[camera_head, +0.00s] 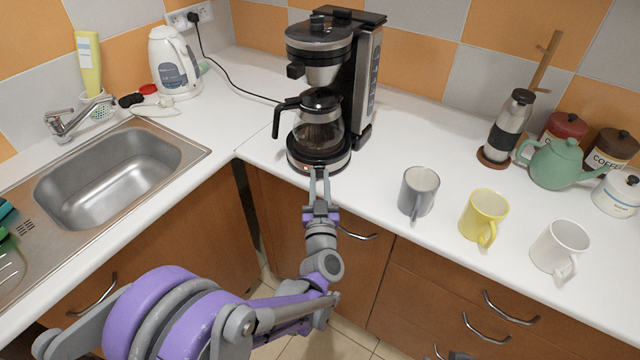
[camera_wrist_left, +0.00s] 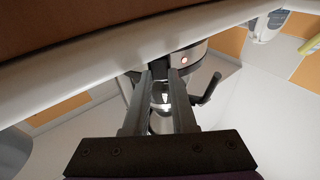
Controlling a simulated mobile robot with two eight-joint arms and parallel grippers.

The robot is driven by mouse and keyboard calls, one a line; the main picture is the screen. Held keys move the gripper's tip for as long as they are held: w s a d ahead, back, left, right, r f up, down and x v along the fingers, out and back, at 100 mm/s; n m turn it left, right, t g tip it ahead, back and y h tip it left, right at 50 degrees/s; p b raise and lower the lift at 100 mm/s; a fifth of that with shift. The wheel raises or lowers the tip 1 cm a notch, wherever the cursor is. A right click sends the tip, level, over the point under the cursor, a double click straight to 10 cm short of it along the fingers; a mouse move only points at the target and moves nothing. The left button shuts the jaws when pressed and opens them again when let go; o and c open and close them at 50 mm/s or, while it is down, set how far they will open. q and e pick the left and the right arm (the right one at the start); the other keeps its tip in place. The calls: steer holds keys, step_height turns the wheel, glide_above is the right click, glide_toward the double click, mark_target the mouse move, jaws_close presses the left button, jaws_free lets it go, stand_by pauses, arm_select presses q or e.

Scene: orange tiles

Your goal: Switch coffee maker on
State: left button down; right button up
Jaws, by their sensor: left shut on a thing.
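The black and silver coffee maker (camera_head: 367,85) stands on the white counter with its glass carafe (camera_head: 318,130) seated on the round base. My left gripper (camera_head: 319,172) reaches the front of that base from below. In the left wrist view, the left gripper (camera_wrist_left: 161,74) has its fingers a small gap apart and shut on a small dark part at the front of the coffee maker's base (camera_wrist_left: 198,54), likely its switch. A round reddish light (camera_wrist_left: 184,60) shows on the base beside the fingers. The part between the fingertips is mostly hidden.
Grey (camera_head: 418,191), yellow (camera_head: 484,215) and white (camera_head: 560,246) mugs stand to the right on the counter. A steel sink (camera_head: 110,175) and a white kettle (camera_head: 174,62) are at the left. A black cord (camera_head: 235,75) runs to the wall socket.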

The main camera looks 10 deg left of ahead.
arm_select(q)
steer(key=shift+f+t+b, duration=0.15)
steer(key=shift+t+b, duration=0.2)
steer(key=shift+t, duration=0.05)
steer(key=c, duration=0.7)
jaws_free()
steer(key=b+v, duration=0.1)
steer(key=v, duration=0.9)
steer(key=shift+s+d, duration=0.15)
steer(key=shift+s, duration=0.25)
